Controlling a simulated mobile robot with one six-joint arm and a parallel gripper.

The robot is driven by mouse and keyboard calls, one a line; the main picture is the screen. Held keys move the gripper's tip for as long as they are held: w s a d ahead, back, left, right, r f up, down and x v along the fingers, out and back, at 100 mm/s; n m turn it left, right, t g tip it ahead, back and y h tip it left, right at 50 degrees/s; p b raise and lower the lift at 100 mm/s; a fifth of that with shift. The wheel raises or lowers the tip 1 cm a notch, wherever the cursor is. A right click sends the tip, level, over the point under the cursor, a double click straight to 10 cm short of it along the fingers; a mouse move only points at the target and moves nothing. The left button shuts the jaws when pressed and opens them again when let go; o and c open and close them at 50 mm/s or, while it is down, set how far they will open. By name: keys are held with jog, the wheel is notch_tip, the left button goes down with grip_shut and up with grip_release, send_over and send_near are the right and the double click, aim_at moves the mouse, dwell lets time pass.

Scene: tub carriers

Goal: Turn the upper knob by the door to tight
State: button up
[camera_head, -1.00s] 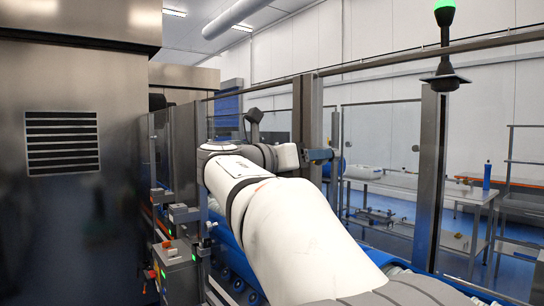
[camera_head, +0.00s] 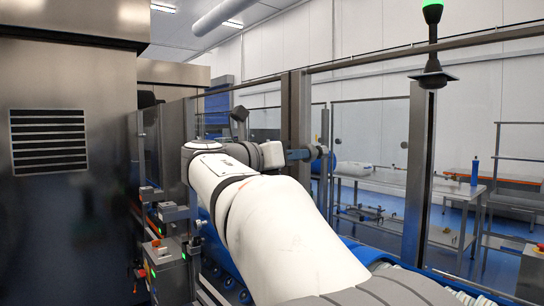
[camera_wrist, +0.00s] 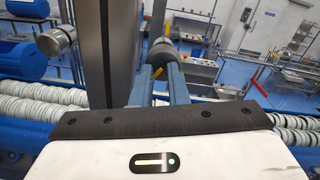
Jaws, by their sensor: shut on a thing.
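In the wrist view, my gripper (camera_wrist: 158,84) has its two blue fingers closed around a dark round knob (camera_wrist: 161,48), beside a grey upright post (camera_wrist: 119,50). A small yellow mark (camera_wrist: 157,71) shows between the fingers. A second, metallic round knob (camera_wrist: 54,41) sticks out to the left of the post, apart from my gripper. I cannot tell from these views how tight the held knob is. In the head view, my gripper (camera_head: 300,155) is at the dark post of the glazed guard (camera_head: 295,115), and the knob is not discernible there.
A steel cabinet with a vent (camera_head: 48,140) stands at the left. A control box with a green light (camera_head: 165,270) stands low beside the blue roller conveyor (camera_head: 225,285). Behind the clear panels are a table (camera_head: 370,180) and shelving (camera_head: 515,165).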

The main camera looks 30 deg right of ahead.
jog(key=shift+s+d+r, duration=0.15)
jog(key=shift+s+r, duration=0.05)
jog(key=shift+s, duration=0.05)
grip_shut()
jog(key=shift+o, duration=0.4)
grip_release()
jog(key=shift+o, duration=0.7)
jog(key=shift+s+r, duration=0.15)
jog(key=shift+o, duration=0.8)
jog(key=o, duration=0.3)
jog(key=shift+a+f, duration=0.2)
jog(key=o, duration=0.4)
jog(key=shift+a, duration=1.15)
jog(key=shift+o, duration=0.2)
jog(key=shift+s+a+p, duration=0.1)
jog(key=shift+a+p, duration=0.6)
jog(key=shift+a, duration=2.1)
jog(key=shift+p, duration=0.45)
